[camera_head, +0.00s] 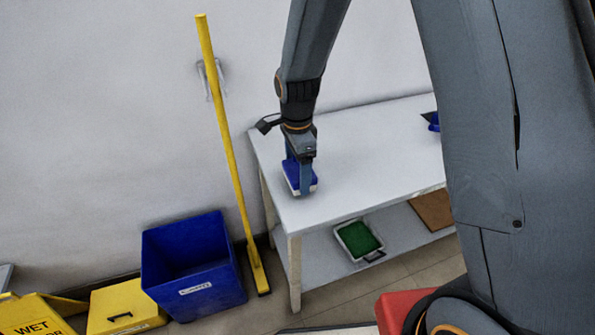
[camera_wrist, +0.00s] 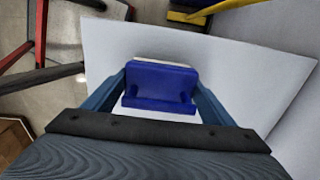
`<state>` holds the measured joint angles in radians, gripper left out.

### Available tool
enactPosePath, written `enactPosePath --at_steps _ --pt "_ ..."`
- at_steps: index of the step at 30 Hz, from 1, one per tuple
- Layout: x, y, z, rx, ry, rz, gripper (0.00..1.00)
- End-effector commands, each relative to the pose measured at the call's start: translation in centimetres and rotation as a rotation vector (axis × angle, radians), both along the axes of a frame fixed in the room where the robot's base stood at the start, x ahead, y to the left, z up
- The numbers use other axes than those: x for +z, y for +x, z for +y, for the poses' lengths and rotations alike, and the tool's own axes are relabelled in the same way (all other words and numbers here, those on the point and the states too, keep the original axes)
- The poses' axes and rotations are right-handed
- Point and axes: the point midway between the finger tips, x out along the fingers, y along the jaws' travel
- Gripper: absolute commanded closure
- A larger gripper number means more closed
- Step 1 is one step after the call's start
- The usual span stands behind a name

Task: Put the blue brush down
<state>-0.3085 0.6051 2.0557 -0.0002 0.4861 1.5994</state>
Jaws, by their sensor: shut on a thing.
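The blue brush (camera_head: 292,170), a blue block with a pale underside, is at the left end of the white table (camera_head: 370,150). My gripper (camera_head: 304,178) points down over it with the fingers on its sides. In the wrist view the blue brush (camera_wrist: 160,84) sits between the two blue fingers of my gripper (camera_wrist: 160,95), with the white tabletop (camera_wrist: 270,75) behind it. My gripper is shut on the brush. The brush is at or just above the tabletop; I cannot tell whether it touches.
A blue object (camera_head: 434,122) lies at the table's far right. The lower shelf holds a tray with a green inside (camera_head: 358,239) and a brown board (camera_head: 433,209). A yellow-handled tool (camera_head: 228,130), a blue bin (camera_head: 195,265) and a yellow box (camera_head: 125,306) stand left of the table. The middle tabletop is clear.

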Motion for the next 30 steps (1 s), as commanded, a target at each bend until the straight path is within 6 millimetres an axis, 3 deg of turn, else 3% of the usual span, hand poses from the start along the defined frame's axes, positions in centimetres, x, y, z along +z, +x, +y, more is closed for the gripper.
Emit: enactPosePath --at_steps 14,15,18,30 --pt "-1.02 0.01 -0.01 0.000 0.000 -0.001 0.47" --pt "-0.99 0.01 -0.01 0.000 0.000 -0.001 0.17" --pt "-0.97 0.00 -0.01 0.000 0.000 -0.001 0.04" --pt "-0.23 0.07 0.01 0.000 0.001 -0.002 0.04"
